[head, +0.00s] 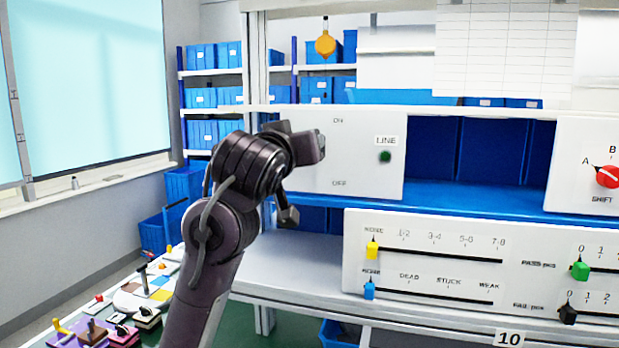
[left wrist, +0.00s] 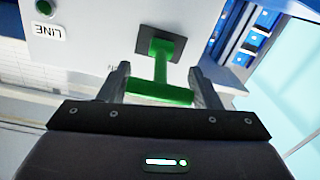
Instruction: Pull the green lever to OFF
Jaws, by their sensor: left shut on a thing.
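The green lever (left wrist: 162,90) shows in the left wrist view as a T shape. Its stem comes out of a dark square mount on the white panel (head: 380,182), and its crossbar lies between my left fingers. My left gripper (left wrist: 162,92) is shut on the crossbar, one finger at each end. In the head view my left arm and gripper (head: 308,172) stand in front of the panel and hide the lever. The ON label (head: 338,120) is above and the OFF label (head: 339,183) below. My right gripper is not in view.
A round dark green LINE button (head: 385,157) sits right of the lever area. A lower slider panel (head: 430,292) with coloured knobs is below right. A red SHIFT knob (head: 608,177) is at far right. A side table with small parts stands at lower left.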

